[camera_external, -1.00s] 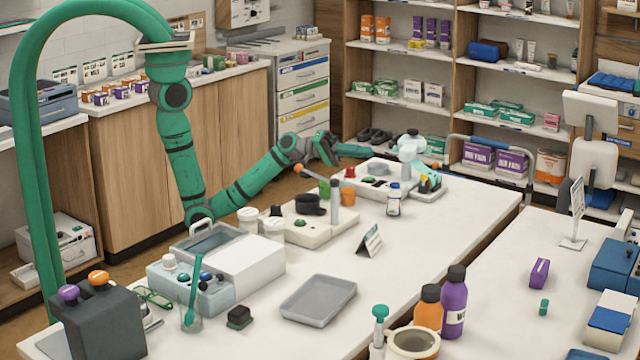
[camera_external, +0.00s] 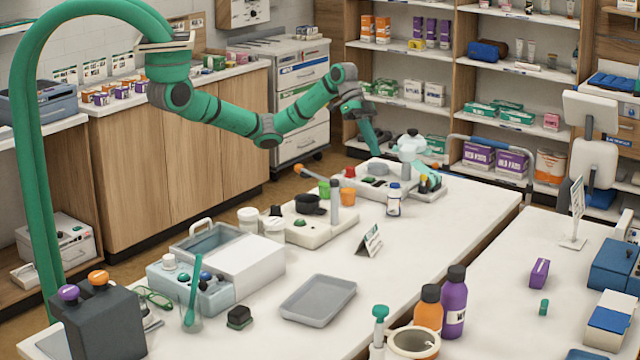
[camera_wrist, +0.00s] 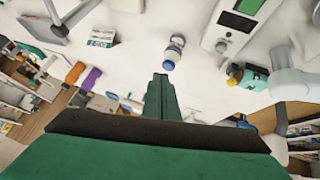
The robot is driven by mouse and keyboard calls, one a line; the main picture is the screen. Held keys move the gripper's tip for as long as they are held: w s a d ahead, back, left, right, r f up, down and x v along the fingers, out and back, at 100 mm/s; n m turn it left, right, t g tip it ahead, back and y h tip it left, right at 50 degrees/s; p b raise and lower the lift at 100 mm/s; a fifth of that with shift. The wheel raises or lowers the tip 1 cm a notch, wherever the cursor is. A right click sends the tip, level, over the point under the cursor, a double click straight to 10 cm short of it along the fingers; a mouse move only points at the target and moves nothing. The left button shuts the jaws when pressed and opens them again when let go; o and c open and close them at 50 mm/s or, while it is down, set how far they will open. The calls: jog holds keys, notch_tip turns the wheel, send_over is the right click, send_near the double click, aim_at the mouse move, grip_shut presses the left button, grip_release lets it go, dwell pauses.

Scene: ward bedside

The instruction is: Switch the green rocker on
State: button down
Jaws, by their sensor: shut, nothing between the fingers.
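My gripper (camera_external: 377,151) is shut and empty, pointing down above the far white device (camera_external: 370,182) at the back of the long table. Its closed green fingers also show in the wrist view (camera_wrist: 160,82). In the wrist view a green rectangular piece (camera_wrist: 247,6) sits in a dark frame on a white device at the top right; it looks like the green rocker, partly cut off by the picture's edge. The fingers are apart from it in that view. I cannot tell which way it is tilted.
A white bottle with a blue cap (camera_external: 394,199) stands in front of the far device. A white-and-teal domed item (camera_external: 411,147) and a teal-and-yellow item (camera_external: 430,183) are at its right. A middle device (camera_external: 318,235) stands nearer. The table right of the sign (camera_external: 370,242) is clear.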

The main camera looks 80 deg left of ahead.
aim_at(371, 180)
jog(key=a+r+g+y, duration=0.2)
jog(key=a+y, duration=0.3)
jog(key=a, duration=0.7)
jog(key=f, duration=0.4)
jog(key=w+d+f, duration=0.1)
jog(key=f, duration=0.8)
jog(key=shift+w+d+f, duration=0.15)
jog(key=shift+d+f, duration=0.15)
jog(key=shift+d, duration=0.1)
jog(key=shift+d+f, duration=0.1)
